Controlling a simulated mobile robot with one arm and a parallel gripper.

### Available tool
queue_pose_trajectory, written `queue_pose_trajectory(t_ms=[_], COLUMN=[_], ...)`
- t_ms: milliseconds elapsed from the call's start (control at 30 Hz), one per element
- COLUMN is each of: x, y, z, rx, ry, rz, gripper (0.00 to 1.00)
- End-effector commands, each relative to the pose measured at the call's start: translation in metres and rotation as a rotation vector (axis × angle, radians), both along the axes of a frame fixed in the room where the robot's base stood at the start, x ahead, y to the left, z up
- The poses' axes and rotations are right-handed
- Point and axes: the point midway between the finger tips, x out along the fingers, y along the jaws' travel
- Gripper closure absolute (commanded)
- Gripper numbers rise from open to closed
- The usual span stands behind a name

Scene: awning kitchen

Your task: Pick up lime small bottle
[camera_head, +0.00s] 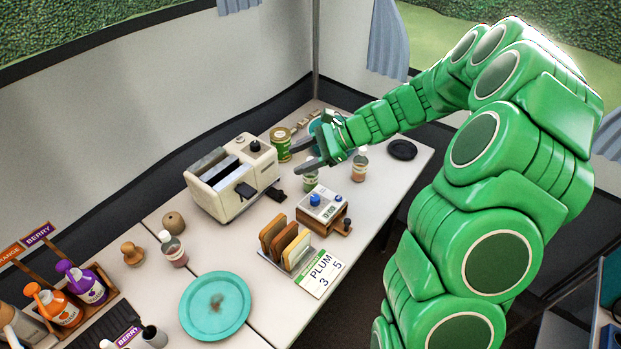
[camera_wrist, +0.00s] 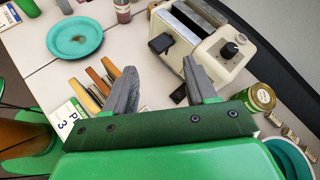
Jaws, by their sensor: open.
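A small clear bottle with pale green contents (camera_head: 311,177), which looks like the lime one, stands on the counter right of the toaster in the head view. Its top is partly hidden by my gripper (camera_head: 304,155), which is just above and beside it. I cannot make out the lime bottle in the wrist view. My gripper is open and empty.
A cream toaster (camera_head: 235,177) stands left of my gripper. A green can (camera_head: 281,144) is behind the gripper. A pinkish small bottle (camera_head: 360,163) stands to the right. A timer box (camera_head: 323,206) and toast rack (camera_head: 285,246) are in front. A teal plate (camera_head: 214,306) lies nearer.

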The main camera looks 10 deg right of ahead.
Motion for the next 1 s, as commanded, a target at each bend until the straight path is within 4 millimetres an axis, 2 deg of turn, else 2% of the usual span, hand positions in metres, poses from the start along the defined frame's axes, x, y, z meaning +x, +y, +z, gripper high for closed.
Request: queue_pose_trajectory(t_ms=[33,300,600,800,1000], x=[0.01,0.059,0.087,0.092,0.098], y=[-0.006,-0.044,-0.078,-0.084,-0.07], z=[-0.01,-0.056,-0.098,-0.107,-0.112], rx=[0.019,0.107,0.166,0.175,0.175], ry=[0.028,0.158,0.259,0.277,0.276], rz=[-0.04,-0.253,-0.413,-0.442,-0.443], gripper=[0.44,0.44,0.44,0.44,0.44])
